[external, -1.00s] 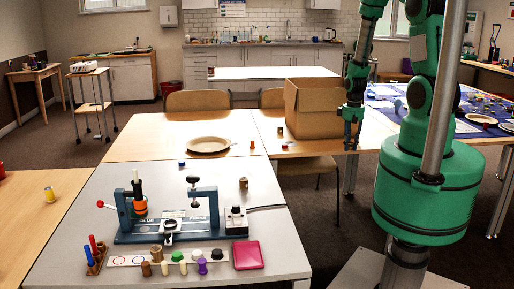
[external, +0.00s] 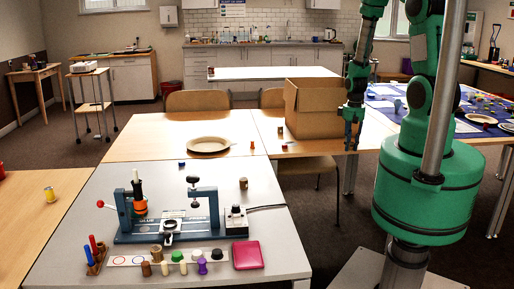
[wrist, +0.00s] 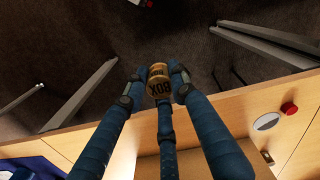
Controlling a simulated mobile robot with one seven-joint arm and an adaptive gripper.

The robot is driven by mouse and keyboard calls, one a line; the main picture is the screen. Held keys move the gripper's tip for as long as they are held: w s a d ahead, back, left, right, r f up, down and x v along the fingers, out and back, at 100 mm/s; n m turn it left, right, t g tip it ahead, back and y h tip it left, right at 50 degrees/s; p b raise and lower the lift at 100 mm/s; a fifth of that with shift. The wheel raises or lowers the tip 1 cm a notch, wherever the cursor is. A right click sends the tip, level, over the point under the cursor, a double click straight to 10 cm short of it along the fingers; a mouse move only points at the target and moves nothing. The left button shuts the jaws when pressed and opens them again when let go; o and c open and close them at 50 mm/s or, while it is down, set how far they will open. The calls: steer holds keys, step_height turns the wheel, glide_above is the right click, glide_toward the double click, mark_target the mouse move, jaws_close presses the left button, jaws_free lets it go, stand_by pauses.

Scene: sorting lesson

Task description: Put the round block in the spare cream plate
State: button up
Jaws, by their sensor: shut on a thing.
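My gripper (wrist: 158,86) is shut on a small round wooden block (wrist: 158,72) with dark lettering, held between its blue fingers in the wrist view. In the external view my gripper (external: 352,142) hangs beside the right side of the cardboard box, near the wooden table's edge; the block is too small to make out there. An empty-looking cream plate (external: 208,150) lies on the wooden table, left of the box and well away from my gripper. Another pale plate (external: 481,118) lies on the blue-covered table at the right. I cannot tell which is the spare one.
The open cardboard box (external: 313,110) stands between my gripper and the left plate. Small blocks (external: 252,144) lie near that plate.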

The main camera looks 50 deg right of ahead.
steer(key=w+a+n, duration=0.3)
steer(key=w+a, duration=0.2)
steer(key=w, duration=0.6)
steer(key=w+a+n, duration=0.3)
steer(key=w+a, duration=0.2)
steer(key=w, duration=0.7)
steer(key=w+a+n, duration=0.4)
steer(key=w+a, duration=0.1)
steer(key=w, duration=0.7)
steer(key=shift+a+r, duration=0.1)
steer(key=shift+a, duration=0.3)
steer(key=w+a+n, duration=0.3)
steer(key=w+a, duration=0.5)
steer(key=a, duration=0.4)
steer(key=shift+w+r+n, duration=0.25)
steer(key=shift+w+n, duration=0.15)
steer(key=shift+d, duration=0.1)
steer(key=b, duration=0.3)
glide_above(214, 148)
steer(key=shift+d+f, duration=0.1)
steer(key=shift+f, duration=0.7)
steer(key=shift+f, duration=1.7)
